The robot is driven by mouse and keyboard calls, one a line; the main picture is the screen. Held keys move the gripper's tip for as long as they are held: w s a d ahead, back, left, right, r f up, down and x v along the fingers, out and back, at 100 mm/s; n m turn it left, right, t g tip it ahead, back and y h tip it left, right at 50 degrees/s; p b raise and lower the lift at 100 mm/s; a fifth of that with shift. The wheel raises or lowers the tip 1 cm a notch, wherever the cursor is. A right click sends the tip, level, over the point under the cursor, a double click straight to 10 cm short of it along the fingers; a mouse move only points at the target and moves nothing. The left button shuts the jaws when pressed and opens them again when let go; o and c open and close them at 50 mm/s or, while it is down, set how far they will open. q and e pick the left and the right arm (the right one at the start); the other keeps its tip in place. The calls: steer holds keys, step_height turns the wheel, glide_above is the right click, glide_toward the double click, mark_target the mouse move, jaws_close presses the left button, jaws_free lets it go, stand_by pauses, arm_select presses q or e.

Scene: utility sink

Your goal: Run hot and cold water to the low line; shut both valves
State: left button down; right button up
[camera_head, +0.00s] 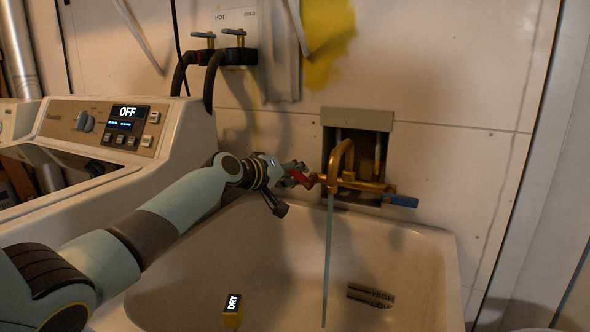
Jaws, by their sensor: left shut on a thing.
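The brass faucet (347,180) is on the wall over the utility sink (440,262). Its red valve handle (302,179) is on the left and its blue valve handle (402,201) on the right. My left gripper (296,174) is shut on the red handle, partly covering it. A thin stream of water (327,258) falls from the spout into the sink. HIGH and LOW marks (370,296) are on the sink wall. The blue handle is untouched. My right gripper is out of view.
A washing machine (100,130) with a panel reading OFF stands at the left, beside the sink. HOT and COLD wall taps (222,45) with black hoses are above it. My left arm crosses the sink's left side. The space around the blue handle is clear.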

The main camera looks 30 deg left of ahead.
arm_select(q)
steer(key=shift+d+r, duration=0.1)
steer(key=shift+r, duration=0.05)
stand_by(0.3)
steer(key=c, duration=1.2)
jaws_free()
steer(key=shift+o, duration=0.2)
steer(key=v, duration=1.2)
